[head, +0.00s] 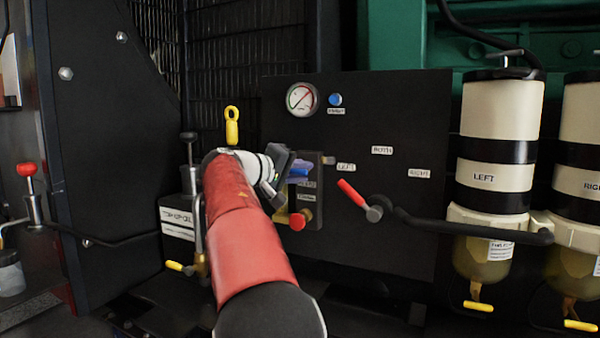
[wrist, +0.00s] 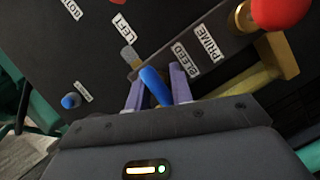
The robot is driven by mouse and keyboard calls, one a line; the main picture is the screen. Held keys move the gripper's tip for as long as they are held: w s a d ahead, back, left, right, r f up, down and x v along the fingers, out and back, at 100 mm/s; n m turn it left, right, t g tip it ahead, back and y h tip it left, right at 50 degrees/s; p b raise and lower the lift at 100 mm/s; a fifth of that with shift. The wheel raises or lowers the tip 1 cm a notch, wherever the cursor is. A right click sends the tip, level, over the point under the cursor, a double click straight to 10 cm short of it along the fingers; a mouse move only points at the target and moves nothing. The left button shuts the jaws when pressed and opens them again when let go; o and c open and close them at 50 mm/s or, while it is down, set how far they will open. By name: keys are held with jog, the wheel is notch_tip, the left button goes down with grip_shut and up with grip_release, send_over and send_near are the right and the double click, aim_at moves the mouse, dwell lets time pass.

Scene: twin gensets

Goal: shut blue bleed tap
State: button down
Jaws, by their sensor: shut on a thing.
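The blue bleed tap handle (wrist: 155,88) shows in the wrist view between the two purple-grey fingers of my gripper (wrist: 158,92), beside the BLEED label (wrist: 179,58). My gripper (head: 290,172) is shut on the handle. In the head view my red and white arm reaches in from below, and a bit of blue (head: 300,170) shows at the gripper. The gripper and arm hide most of the tap there. The handle's angle to its pipe is hard to tell.
A red knob (head: 298,221) sits just below my gripper, by the PRIME label (wrist: 205,41). A red-handled lever (head: 352,193) is to the right on the black panel. A gauge (head: 302,99) and blue button (head: 335,100) are above. Cream filters (head: 497,150) stand at right.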

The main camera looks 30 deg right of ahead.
aim_at(294, 172)
jog(key=c, duration=2.2)
grip_release()
jog(key=shift+f, duration=0.2)
jog(key=c, duration=1.4)
grip_release()
jog(key=shift+w, duration=0.1)
jog(key=shift+o, duration=0.7)
jog(key=shift+r, duration=0.15)
jog(key=v, duration=0.8)
jog(key=shift+d, duration=0.15)
